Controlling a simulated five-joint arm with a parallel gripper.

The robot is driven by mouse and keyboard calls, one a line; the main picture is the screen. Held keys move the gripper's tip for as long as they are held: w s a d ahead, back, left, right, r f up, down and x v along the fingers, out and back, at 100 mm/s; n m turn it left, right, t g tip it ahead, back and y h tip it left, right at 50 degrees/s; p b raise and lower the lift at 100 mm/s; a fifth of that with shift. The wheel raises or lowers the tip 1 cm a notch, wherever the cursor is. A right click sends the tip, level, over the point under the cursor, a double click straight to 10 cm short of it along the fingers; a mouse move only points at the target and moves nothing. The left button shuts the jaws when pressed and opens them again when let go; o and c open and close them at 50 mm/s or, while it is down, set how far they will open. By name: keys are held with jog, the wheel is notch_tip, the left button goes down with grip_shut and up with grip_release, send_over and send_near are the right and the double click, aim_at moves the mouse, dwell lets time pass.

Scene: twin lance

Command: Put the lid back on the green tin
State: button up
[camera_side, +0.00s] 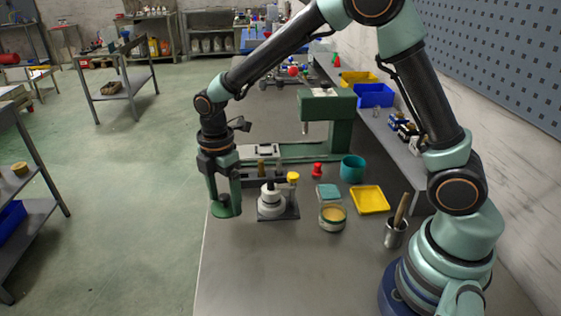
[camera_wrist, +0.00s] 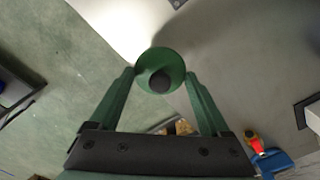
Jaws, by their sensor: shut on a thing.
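My gripper (camera_side: 225,192) is shut on a round green lid (camera_side: 226,208) with a dark knob, near the left edge of the bench. In the wrist view the lid (camera_wrist: 150,57) sits between the fingertips of my gripper (camera_wrist: 160,76), its dark knob towards the camera. An open tin (camera_side: 332,221) with a pale and green side and a yellowish inside stands on the bench, to the right of my gripper and apart from it. The tin cannot be made out in the wrist view.
A white round piece on a dark plate (camera_side: 290,211) stands between my gripper and the tin. A teal block (camera_side: 328,191), yellow tray (camera_side: 369,199), teal cup (camera_side: 352,168) and metal pot (camera_side: 396,236) stand near the tin. A green press (camera_side: 340,134) stands behind. The front bench is clear.

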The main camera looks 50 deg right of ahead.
aim_at(224, 195)
notch_tip(224, 195, up, 10)
jog(key=s+d+f, duration=0.4)
jog(key=s+d, duration=0.4)
jog(key=d, duration=0.1)
jog(key=s+d+f, duration=0.5)
jog(key=s+d, duration=0.4)
jog(key=d, duration=0.1)
jog(key=shift+w+a+f, duration=0.1)
jog(key=shift+w+f, duration=0.05)
jog(key=shift+f, duration=2.55)
jog(key=shift+f, duration=0.15)
jog(key=o, duration=1.2)
jog(key=shift+c, duration=0.2)
notch_tip(224, 195, up, 7)
